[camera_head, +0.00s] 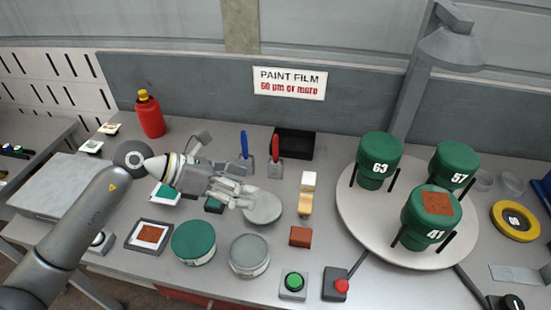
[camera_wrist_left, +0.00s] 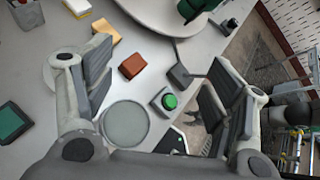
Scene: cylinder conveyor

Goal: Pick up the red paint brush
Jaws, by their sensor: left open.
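The red paint brush (camera_head: 276,149) stands upright with a grey lower part toward the back of the table, just in front of a black box. A similar blue-handled brush (camera_head: 244,146) stands to its left. My left gripper (camera_head: 247,196) is open and empty above the table, in front of the two brushes and apart from them. In the left wrist view its two fingers (camera_wrist_left: 158,78) are spread wide, with only table items visible between them. The red brush cannot be made out in the left wrist view. My right gripper is not in view.
The black box (camera_head: 295,143) is behind the red brush. A round platform (camera_head: 350,215) with green numbered containers stands right. Green (camera_head: 194,241) and grey (camera_head: 249,255) round cans, a brown block (camera_head: 300,237) and a green button (camera_head: 293,282) are in front. A red bottle (camera_head: 150,115) stands back left.

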